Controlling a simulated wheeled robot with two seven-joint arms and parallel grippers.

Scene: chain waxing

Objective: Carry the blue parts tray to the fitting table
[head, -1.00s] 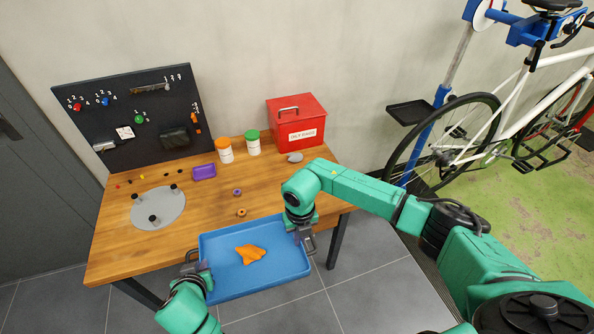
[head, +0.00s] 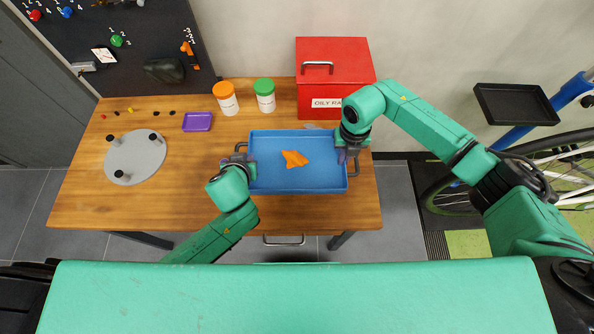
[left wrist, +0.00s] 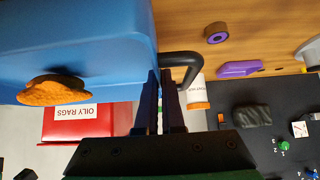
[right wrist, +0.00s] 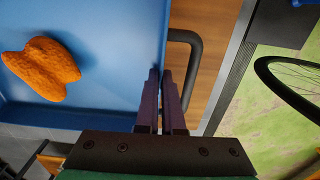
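The blue parts tray (head: 270,181) is over the right part of the wooden table (head: 215,213), roughly level. I cannot tell if its base touches the wood. A crumpled orange item (head: 294,158) lies inside it. My left gripper (head: 243,162) is shut at the tray's left dark handle (left wrist: 186,57). My right gripper (head: 349,153) is shut at the right dark handle (right wrist: 196,48). In both wrist views the fingers are close together beside the tray wall, and their exact contact is partly hidden.
A red box (head: 330,78) stands behind the tray. An orange-lidded jar (head: 226,99) and a green-lidded jar (head: 265,96) stand at the back. A purple dish (head: 198,122) and grey disc (head: 136,158) with black pegs lie left. The table's front left is clear.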

